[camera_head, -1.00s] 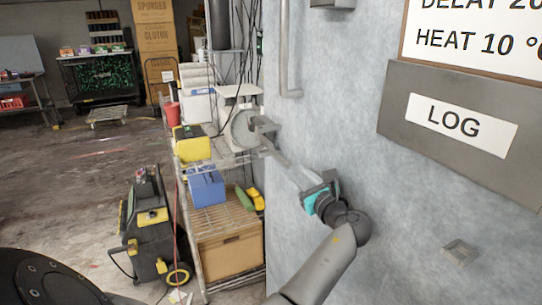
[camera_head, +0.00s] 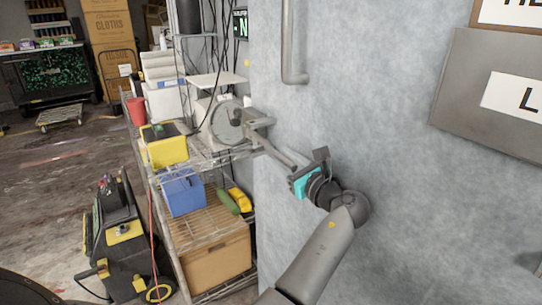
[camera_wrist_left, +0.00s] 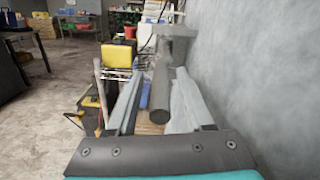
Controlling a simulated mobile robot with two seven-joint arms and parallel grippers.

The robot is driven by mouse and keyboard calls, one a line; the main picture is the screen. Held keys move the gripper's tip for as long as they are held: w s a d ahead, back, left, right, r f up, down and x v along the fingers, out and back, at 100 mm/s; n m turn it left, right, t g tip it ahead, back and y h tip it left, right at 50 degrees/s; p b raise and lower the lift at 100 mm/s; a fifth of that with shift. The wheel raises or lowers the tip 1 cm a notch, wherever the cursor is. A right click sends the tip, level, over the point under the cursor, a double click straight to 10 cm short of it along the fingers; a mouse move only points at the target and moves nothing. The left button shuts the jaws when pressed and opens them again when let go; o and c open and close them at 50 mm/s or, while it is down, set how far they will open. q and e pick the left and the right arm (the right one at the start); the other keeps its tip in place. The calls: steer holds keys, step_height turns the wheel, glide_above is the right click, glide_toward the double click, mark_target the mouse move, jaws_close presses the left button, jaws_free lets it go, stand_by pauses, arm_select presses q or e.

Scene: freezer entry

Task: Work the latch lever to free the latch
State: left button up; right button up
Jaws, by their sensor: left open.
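The grey latch lever (camera_wrist_left: 160,92) hangs as a thick round bar from a grey bracket (camera_wrist_left: 174,38) in the left wrist view. In the head view the latch hardware (camera_head: 256,120) stands out at the left edge of the pale wall, beside a round grey disc (camera_head: 227,122). My left gripper (camera_head: 262,141) reaches up and left along the wall to it. Its two long fingers (camera_wrist_left: 158,74) are open, one on each side of the lever. The lever's lower end shows between them; I cannot tell if either finger touches it. My right gripper is not in view.
The pale wall (camera_head: 390,180) stands close along my left arm's right side, with a vertical pipe (camera_head: 289,40) above. A wire shelf with a yellow box (camera_head: 165,147), a blue box (camera_head: 184,192) and a carton (camera_head: 216,262) stands behind the latch. A black floor machine (camera_head: 120,235) is further left.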

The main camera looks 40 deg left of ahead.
arm_select(q)
steer(key=shift+a, duration=0.2)
steer(key=shift+d, duration=0.1)
jaws_close()
stand_by(0.4)
stand_by(1.0)
